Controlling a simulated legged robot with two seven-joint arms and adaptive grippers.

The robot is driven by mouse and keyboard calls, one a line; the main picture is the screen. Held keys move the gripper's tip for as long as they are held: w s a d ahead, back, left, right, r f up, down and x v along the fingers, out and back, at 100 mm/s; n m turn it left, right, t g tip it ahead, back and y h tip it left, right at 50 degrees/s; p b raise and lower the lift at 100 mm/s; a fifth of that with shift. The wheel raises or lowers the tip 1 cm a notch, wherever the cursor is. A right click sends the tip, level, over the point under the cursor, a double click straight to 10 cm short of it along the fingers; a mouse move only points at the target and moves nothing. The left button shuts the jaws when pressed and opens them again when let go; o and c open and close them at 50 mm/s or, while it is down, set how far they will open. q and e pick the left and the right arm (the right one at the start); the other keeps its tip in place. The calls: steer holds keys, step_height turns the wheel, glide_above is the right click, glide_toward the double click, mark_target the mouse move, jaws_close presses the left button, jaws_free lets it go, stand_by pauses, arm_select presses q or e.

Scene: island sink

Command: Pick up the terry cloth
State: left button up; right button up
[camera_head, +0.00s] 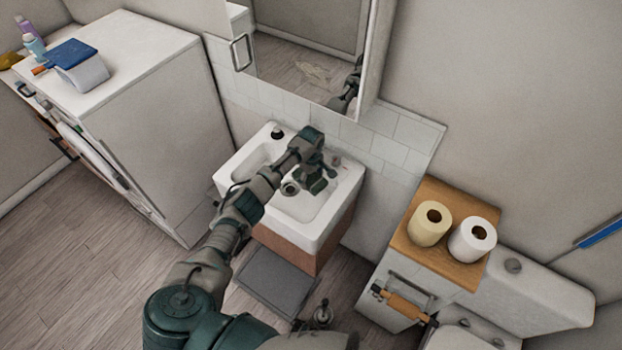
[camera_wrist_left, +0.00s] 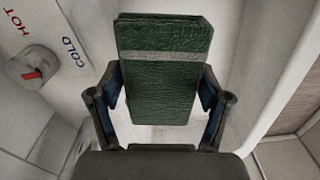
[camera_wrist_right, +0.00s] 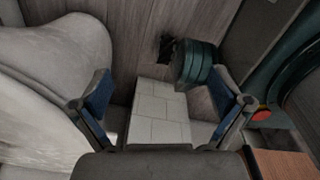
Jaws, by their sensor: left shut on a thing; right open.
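The dark green terry cloth (camera_wrist_left: 165,75), folded with a grey band across it, fills the space between the fingers of my left gripper (camera_wrist_left: 160,98) in the left wrist view. The left gripper is shut on it. In the head view my left gripper (camera_head: 317,172) is over the right part of the white sink, and the cloth (camera_head: 316,187) shows as a small dark green shape at its fingertips. I cannot tell whether the cloth touches the sink. My right gripper (camera_wrist_right: 163,105) is open and empty in the right wrist view.
The white sink (camera_head: 233,178) sits below a mirror cabinet. Its hot-and-cold tap fitting (camera_wrist_left: 33,72) is near the left gripper. Two paper rolls (camera_head: 430,223) stand on a wooden shelf to the right. A white washing machine (camera_head: 150,110) stands left. A grey mat (camera_head: 275,283) lies on the floor.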

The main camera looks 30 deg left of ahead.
mark_target(222, 180)
arm_select(q)
step_height(222, 180, up, 2)
steer(key=shift+p, duration=0.6)
arm_select(e)
step_height(222, 180, up, 9)
steer(key=p, duration=0.7)
arm_select(q)
steer(key=s+a+b, duration=0.1)
steer(key=s+a, duration=0.3)
steer(key=a, duration=0.6)
steer(key=s+a+f, duration=0.1)
steer(key=s+a, duration=0.4)
steer(key=a, duration=0.5)
steer(key=s+a+b, duration=0.1)
steer(key=s+a, duration=0.3)
steer(key=a, duration=0.7)
steer(key=shift+s+f+b, duration=0.2)
steer(key=shift+f+b, duration=0.1)
steer(key=s+a+b, duration=0.4)
steer(key=a+b, duration=0.4)
steer(key=a, duration=0.2)
steer(key=shift+s+a+r, duration=0.15)
steer(key=shift+s+a, duration=0.1)
steer(key=shift+a, duration=0.1)
arm_select(e)
step_height(222, 180, down, 11)
steer(key=shift+a+r, duration=0.15)
steer(key=shift+r, duration=0.05)
arm_select(q)
steer(key=shift+r, duration=0.1)
